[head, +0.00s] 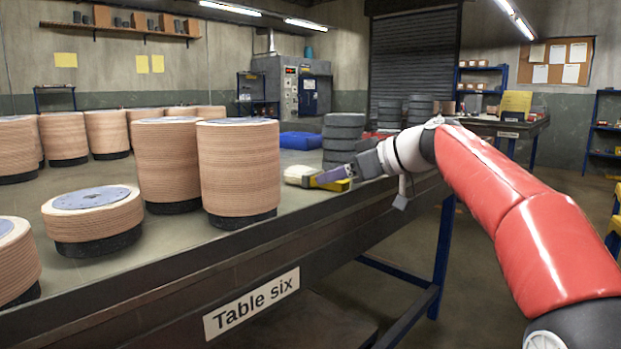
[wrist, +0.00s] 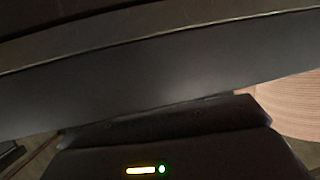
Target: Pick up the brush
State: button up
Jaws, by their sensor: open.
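A pale cream thing with a yellow edge (head: 299,174), perhaps the brush, lies on the table near its front edge in the head view. It is small and partly covered by my gripper, so I cannot tell its full shape. My gripper (head: 329,178) is open at the table's edge, just right of the pale thing. Purple and yellow parts show at its fingertips. I cannot tell whether the jaws are around the pale thing or beside it.
Table six (head: 160,262) carries tall stacks of tan discs (head: 239,170) at the left and dark disc stacks (head: 343,140) behind my gripper. A blue item (head: 301,141) lies farther back. The floor right of the table is partly clear. A tan stack (wrist: 292,103) shows at right in the wrist view.

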jog(key=shift+x, duration=1)
jog(key=c, duration=1)
jog(key=shift+c, duration=0.3)
jog(key=shift+r, duration=0.15)
